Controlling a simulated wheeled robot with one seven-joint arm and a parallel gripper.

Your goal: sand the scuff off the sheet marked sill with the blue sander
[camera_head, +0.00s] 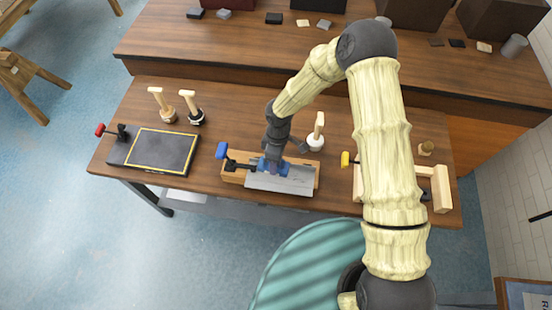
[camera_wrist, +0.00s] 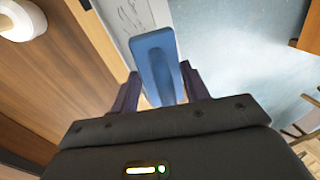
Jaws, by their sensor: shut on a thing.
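A blue sander (camera_head: 272,167) is between the fingers of my gripper (camera_head: 268,158), which is shut on it. In the wrist view the sander (camera_wrist: 153,48) lies over or on a pale grey sheet (camera_wrist: 118,20), and I cannot tell whether it touches. Dark scribbled marks, seemingly the scuff (camera_wrist: 133,12), show on the sheet just beyond the sander. In the head view the grey sheet (camera_head: 290,182) rests at the front of a wooden block (camera_head: 234,177), with a blue-handled clamp (camera_head: 222,151) at its left end. No sill marking is readable.
A dark panel with a yellow outline (camera_head: 152,150) and a red-handled clamp (camera_head: 101,130) lie at left. Wooden-handled tools (camera_head: 167,106) stand behind, one with a white base (camera_head: 315,140) near my gripper. A wooden frame (camera_head: 441,188) at right is partly hidden by my arm.

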